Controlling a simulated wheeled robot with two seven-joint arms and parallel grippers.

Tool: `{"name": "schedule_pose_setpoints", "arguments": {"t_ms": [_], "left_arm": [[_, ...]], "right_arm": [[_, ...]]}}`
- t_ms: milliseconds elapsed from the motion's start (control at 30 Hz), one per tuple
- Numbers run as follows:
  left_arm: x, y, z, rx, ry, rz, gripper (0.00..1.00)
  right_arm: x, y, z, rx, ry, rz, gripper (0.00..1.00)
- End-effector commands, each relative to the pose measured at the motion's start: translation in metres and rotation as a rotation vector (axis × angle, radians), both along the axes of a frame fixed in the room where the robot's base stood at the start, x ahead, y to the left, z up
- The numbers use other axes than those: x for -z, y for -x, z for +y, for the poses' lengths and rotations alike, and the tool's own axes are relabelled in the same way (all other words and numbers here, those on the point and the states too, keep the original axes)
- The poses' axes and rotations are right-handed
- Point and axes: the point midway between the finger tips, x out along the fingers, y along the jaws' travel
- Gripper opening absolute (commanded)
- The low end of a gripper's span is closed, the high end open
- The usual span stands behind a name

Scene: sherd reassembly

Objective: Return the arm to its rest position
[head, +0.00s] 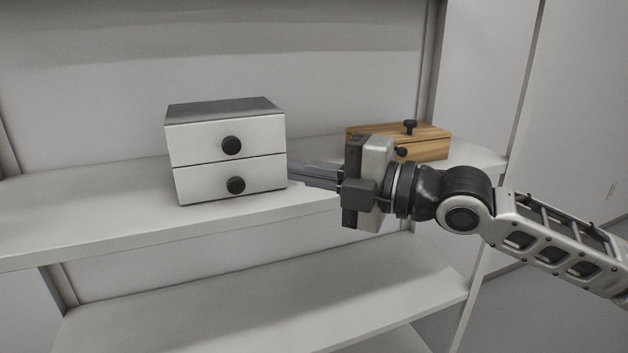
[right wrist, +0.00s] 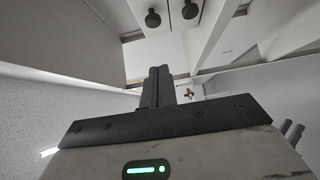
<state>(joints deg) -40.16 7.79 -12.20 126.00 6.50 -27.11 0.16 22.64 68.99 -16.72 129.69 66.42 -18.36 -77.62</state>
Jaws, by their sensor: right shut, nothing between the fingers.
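My right gripper (head: 300,172) reaches in from the right in the head view. Its fingers are together and empty, pointing left toward the right side of the white two-drawer box. In the right wrist view the shut fingers (right wrist: 158,88) show at the middle, with nothing between them. My right arm runs from the gripper to the right edge of the head view. My left gripper is not in view.
The white two-drawer box (head: 228,160), its drawers shut, stands on the upper shelf (head: 90,230). A wooden box (head: 430,142) with black knobs is partly hidden behind my right gripper. A bare lower shelf (head: 270,300) lies below. Free room lies in front of the shelves.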

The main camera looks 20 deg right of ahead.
Motion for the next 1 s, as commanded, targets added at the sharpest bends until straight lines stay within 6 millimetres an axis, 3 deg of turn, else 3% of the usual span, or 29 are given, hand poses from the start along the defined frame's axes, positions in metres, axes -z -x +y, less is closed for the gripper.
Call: {"name": "schedule_pose_setpoints", "arguments": {"t_ms": [333, 467, 567, 667, 800, 900, 1000], "left_arm": [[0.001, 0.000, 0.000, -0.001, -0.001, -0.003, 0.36], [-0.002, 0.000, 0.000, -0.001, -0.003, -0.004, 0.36], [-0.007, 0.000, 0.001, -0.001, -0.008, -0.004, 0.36], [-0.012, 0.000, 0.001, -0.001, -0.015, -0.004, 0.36], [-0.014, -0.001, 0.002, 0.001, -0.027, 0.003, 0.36], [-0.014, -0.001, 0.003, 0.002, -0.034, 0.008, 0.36], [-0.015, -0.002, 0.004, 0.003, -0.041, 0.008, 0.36]], "right_arm": [[0.001, 0.007, -0.004, -0.004, -0.005, 0.006, 0.00], [0.027, 0.004, 0.001, 0.004, -0.089, 0.097, 0.00], [0.075, 0.003, 0.010, 0.037, -0.246, 0.265, 0.00], [0.140, 0.012, 0.021, 0.117, -0.457, 0.490, 0.00], [0.231, 0.048, 0.035, 0.304, -0.760, 0.801, 0.00], [0.284, 0.084, 0.043, 0.468, -0.951, 0.980, 0.00], [0.321, 0.118, 0.049, 0.618, -1.098, 1.105, 0.00]]}}
